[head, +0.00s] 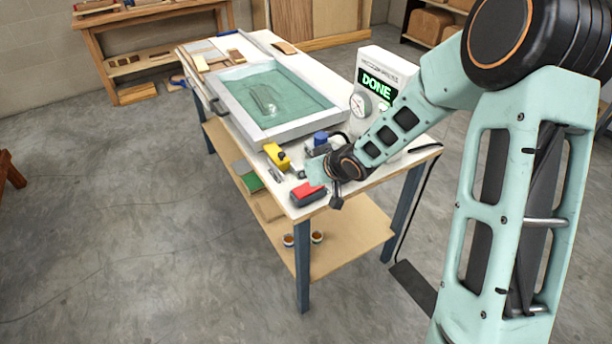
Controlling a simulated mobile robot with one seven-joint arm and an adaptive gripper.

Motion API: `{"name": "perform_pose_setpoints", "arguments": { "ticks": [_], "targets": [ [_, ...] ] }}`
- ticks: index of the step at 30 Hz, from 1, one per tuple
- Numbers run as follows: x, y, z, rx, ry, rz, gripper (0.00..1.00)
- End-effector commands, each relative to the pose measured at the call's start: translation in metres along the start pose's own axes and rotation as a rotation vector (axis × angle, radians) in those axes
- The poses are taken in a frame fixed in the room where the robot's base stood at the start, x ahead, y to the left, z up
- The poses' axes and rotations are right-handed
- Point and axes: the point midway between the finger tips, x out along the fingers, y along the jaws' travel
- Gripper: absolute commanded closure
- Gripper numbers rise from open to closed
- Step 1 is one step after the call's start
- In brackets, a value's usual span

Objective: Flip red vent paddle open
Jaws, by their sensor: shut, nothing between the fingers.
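The red vent paddle (307,190) appears to be the red top of a small dark block at the table's near corner. I cannot tell from this view whether it is flipped open or closed. My gripper (337,203) is small and dark, pointing down just right of the red paddle, at the table's edge. It is shut with nothing held. A gap shows between it and the paddle, but contact is hard to judge. The vacuum press (210,95), a grey frame with a translucent green membrane, lies on the table behind.
A white control box (393,65) reads DONE, with a round gauge (360,105) at its front. A yellow tool (277,156) and a blue-capped fitting (320,138) lie between press and paddle. A lower shelf (340,237) holds small cans. Floor left of the table is clear.

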Motion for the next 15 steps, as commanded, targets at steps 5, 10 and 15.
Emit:
{"name": "perform_pose_setpoints", "arguments": {
  "ticks": [5, 10, 15],
  "targets": [
    [-0.041, -0.004, -0.001, 0.0, 0.001, 0.003, 1.0],
    [-0.066, -0.009, 0.0, 0.0, 0.0, 0.002, 1.0],
    [-0.077, -0.011, 0.001, 0.0, 0.0, 0.0, 1.0]
  ]
}}
